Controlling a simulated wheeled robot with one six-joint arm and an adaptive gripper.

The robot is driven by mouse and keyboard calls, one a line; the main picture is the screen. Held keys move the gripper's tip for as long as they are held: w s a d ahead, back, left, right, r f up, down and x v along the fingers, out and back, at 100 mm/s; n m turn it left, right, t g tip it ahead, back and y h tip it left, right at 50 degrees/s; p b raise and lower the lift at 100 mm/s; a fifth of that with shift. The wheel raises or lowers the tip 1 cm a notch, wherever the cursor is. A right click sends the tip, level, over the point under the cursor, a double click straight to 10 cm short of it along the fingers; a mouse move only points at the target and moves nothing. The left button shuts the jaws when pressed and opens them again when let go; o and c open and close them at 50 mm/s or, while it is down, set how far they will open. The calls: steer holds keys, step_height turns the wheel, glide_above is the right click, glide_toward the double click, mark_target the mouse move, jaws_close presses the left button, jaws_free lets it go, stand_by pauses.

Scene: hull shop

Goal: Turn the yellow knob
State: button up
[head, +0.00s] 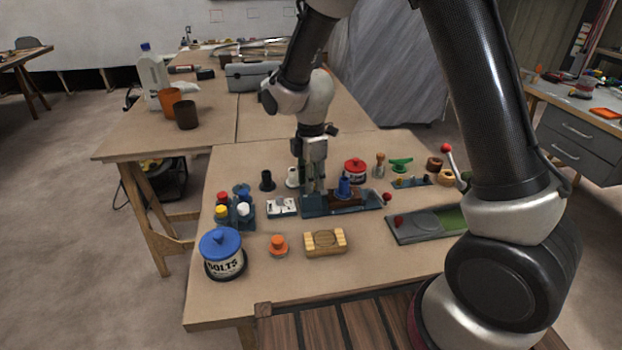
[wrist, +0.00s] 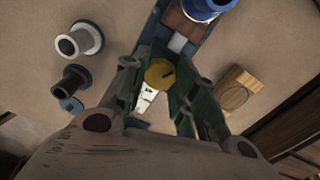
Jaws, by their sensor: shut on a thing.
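The yellow knob (wrist: 159,73) is round with a dark mark on its face, and it shows in the wrist view between the fingers of my gripper (wrist: 160,85). The fingers are shut on it from both sides. In the head view my gripper (head: 314,186) points down at the left end of a dark blue base (head: 345,208). The knob is hidden behind the fingers there. A blue piece (head: 344,188) on a brown block stands just right of my gripper on the same base.
A white switch plate (head: 283,207) is close left of my gripper. Black (head: 267,181) and white (head: 292,178) spools stand behind it. A wooden block (head: 325,242), an orange knob (head: 278,245) and a blue-lidded bolts tin (head: 222,254) are in front. A red-lidded tin (head: 355,170) is behind.

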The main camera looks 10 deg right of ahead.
steer(key=m, duration=0.5)
steer(key=shift+m, duration=0.4)
steer(key=m, duration=1.2)
steer(key=shift+m, duration=0.3)
steer(key=m, duration=0.5)
steer(key=shift+m, duration=0.3)
steer(key=o, duration=1.1)
steer(key=shift+c, duration=0.2)
